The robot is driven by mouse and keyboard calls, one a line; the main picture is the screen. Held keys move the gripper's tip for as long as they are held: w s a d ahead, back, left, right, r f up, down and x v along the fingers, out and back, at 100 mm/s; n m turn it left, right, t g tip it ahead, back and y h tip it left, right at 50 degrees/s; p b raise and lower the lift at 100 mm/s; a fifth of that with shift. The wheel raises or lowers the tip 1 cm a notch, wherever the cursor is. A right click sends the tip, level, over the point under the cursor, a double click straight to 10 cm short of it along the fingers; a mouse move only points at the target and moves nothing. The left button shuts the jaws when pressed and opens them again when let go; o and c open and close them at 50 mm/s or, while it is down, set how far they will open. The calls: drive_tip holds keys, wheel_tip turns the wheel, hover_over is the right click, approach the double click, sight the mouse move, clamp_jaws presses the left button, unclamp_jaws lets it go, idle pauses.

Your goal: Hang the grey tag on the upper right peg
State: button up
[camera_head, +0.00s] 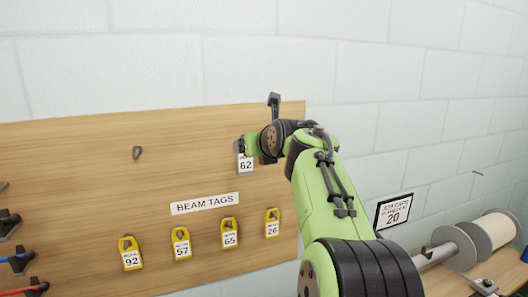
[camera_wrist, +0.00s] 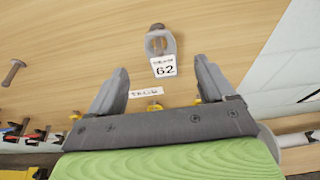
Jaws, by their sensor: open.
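The grey tag (camera_wrist: 171,45), with a white label reading 62, hangs against the wooden board at the upper right peg (camera_wrist: 157,28). Its loop appears to be around the peg. In the head view the tag (camera_head: 245,165) shows beside my gripper, which partly hides it and covers the peg. My gripper (camera_wrist: 161,64) is open, with one finger on each side of the tag and a gap to both. The upper left peg (camera_head: 137,152) is bare; it also shows in the wrist view (camera_wrist: 13,72).
Below, a BEAM TAGS sign (camera_head: 205,204) and several yellow tags (camera_head: 181,244) are on the board (camera_head: 70,150). Dark hooks with coloured items (camera_head: 20,262) are at the far left. A job card (camera_head: 394,211) and spools (camera_head: 492,232) stand at right.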

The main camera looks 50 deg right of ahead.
drive_tip(key=b+v, duration=0.5)
drive_tip(key=v, duration=0.3)
drive_tip(key=shift+b, duration=0.4)
drive_tip(key=shift+w, duration=0.1)
